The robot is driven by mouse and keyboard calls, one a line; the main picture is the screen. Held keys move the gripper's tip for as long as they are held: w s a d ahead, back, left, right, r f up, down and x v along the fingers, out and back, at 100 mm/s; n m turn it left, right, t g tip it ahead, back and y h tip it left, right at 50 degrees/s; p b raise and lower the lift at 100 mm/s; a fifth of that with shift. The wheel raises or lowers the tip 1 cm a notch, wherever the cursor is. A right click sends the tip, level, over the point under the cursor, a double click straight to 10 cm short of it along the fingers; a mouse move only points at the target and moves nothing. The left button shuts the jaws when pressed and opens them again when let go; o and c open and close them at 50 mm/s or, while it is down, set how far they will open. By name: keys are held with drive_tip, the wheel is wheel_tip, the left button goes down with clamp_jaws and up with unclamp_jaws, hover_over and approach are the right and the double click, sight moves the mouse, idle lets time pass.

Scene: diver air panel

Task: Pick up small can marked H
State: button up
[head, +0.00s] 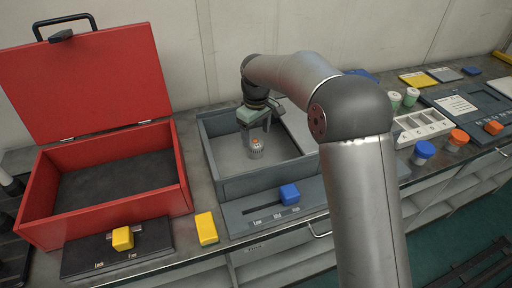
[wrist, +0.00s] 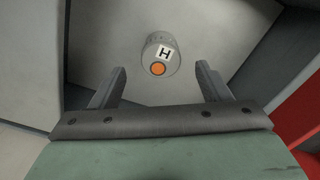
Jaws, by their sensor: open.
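The small can marked H (wrist: 159,54) is grey with a white H label and an orange dot on its top. It stands inside the grey open box (head: 235,187), and in the head view the can (head: 256,151) shows just below my gripper. My gripper (wrist: 160,84) is open and empty. In the wrist view its two fingers point toward the can, which lies beyond the fingertips and between their lines. In the head view my gripper (head: 256,133) is over the box, and I cannot tell the exact gap to the can.
An open red case (head: 110,226) stands left of the box. A slider panel with a blue knob (head: 289,194) lies in front, beside a yellow block (head: 206,228) and a Lock/Free panel with a yellow knob (head: 122,238). A lettered tray (head: 422,128) and several jars stand right.

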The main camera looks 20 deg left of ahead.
sight(256, 143)
drive_tip(key=shift+s+f+p, duration=0.1)
drive_tip(key=shift+f+p, duration=0.8)
drive_tip(key=shift+f, duration=2.1)
drive_tip(key=c, duration=1.1)
drive_tip(key=shift+c, duration=0.3)
drive_tip(key=shift+r, duration=0.2)
